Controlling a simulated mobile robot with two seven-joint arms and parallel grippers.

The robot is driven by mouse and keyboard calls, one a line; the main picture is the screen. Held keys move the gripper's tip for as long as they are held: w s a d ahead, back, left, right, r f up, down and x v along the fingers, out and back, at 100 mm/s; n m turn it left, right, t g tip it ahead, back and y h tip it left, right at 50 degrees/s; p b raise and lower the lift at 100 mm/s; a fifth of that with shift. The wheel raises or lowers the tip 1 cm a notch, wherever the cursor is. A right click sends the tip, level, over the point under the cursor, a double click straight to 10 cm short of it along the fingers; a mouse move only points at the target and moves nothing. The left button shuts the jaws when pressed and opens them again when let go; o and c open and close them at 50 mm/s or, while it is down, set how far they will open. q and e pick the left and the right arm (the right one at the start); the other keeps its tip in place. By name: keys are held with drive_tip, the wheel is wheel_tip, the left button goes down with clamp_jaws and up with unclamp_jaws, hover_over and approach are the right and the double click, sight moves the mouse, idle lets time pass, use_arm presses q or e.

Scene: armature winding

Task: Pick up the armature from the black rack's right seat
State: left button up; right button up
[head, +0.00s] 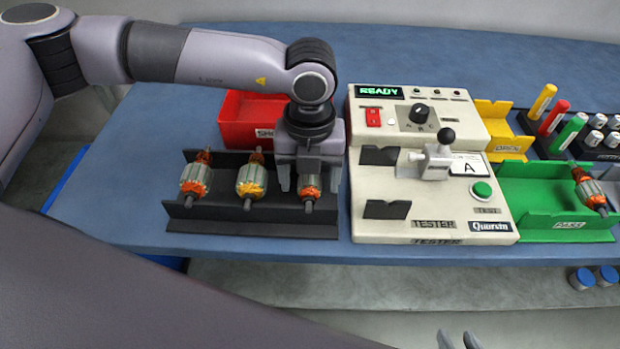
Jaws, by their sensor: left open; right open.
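The black rack (235,220) stands on the blue table and holds three armatures with orange windings, side by side. The armature in its right seat (310,189) is partly hidden by my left gripper. My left gripper (308,188) points down over that seat, open, with one finger on each side of this armature. I cannot tell whether the fingers touch it. The middle armature (251,182) and the left armature (195,181) rest in their seats. My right gripper (459,341) shows only its fingertips at the bottom edge, open and empty, away from the rack.
A red bin (238,118) stands behind the rack. The white tester (375,222) is close on its right, with a READY display (379,92). Farther right are a yellow tray (499,124) and a green tray (540,205) holding an armature (590,190). Coloured markers stand at the back right.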

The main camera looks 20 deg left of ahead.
use_arm(q)
drive_tip(key=c, duration=1.3)
drive_tip(key=shift+o, duration=0.2)
